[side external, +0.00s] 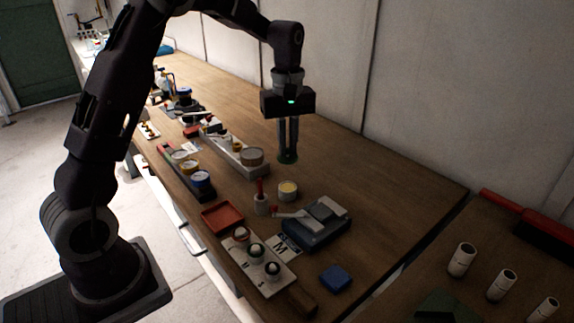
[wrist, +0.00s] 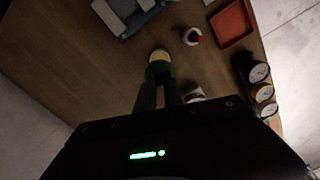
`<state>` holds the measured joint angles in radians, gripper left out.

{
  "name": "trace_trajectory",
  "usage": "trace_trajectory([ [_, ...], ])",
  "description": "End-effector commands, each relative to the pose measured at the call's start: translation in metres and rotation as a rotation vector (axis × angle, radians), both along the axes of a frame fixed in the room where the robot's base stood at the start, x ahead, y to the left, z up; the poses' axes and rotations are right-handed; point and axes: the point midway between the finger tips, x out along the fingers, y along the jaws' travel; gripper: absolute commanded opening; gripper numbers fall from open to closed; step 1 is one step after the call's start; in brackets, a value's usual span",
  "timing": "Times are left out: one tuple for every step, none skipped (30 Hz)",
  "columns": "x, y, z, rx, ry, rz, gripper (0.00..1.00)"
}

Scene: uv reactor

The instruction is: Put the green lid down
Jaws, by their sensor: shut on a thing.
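My gripper (side external: 288,149) points straight down above the wooden table and is shut on the green lid (side external: 288,157). The lid is a small dark green disc at the fingertips, and it looks held above the tabletop. In the wrist view the lid (wrist: 159,69) shows as a green patch at the finger ends, partly hidden by the fingers. A small pale jar with a yellow top (side external: 288,189) stands on the table, nearer the side camera than the lid. In the wrist view the yellow-topped jar (wrist: 159,55) appears just beyond the lid.
A white pot with a red-handled tool (side external: 261,202) stands beside the jar. A grey-blue device (side external: 317,226), a red tray (side external: 222,217) and a rack with several jars (side external: 240,262) are nearer the camera. A grey rack (side external: 228,152) lies left. The table right of my gripper is clear.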

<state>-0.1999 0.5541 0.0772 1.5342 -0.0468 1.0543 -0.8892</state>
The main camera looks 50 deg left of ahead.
Motion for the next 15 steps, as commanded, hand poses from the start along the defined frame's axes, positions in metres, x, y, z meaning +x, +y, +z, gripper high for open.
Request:
trace_trajectory([
  [-0.002, 0.003, 0.006, 0.001, -0.002, 0.002, 0.00],
  [-0.005, 0.007, 0.008, 0.001, 0.000, 0.002, 0.00],
  [-0.010, 0.014, 0.008, 0.000, 0.001, 0.005, 0.00],
  [-0.016, 0.021, 0.007, 0.000, 0.002, 0.006, 0.00],
  [-0.022, 0.028, 0.005, -0.001, 0.004, 0.007, 0.00],
  [-0.031, 0.037, 0.001, -0.002, 0.004, 0.007, 0.00],
  [-0.037, 0.044, -0.001, -0.002, 0.003, 0.008, 0.00],
  [-0.044, 0.049, -0.004, -0.003, 0.004, 0.007, 0.00],
  [-0.052, 0.057, -0.007, -0.003, 0.003, 0.006, 0.00],
  [-0.057, 0.061, -0.010, -0.002, 0.003, 0.006, 0.00],
  [-0.061, 0.064, -0.014, -0.002, 0.003, 0.005, 0.00],
  [-0.064, 0.067, -0.022, -0.003, 0.004, 0.004, 0.00],
  [-0.066, 0.068, -0.029, -0.004, 0.006, 0.003, 0.00],
  [-0.067, 0.068, -0.038, -0.004, 0.006, 0.002, 0.00],
  [-0.067, 0.068, -0.048, -0.004, 0.007, 0.001, 0.00],
])
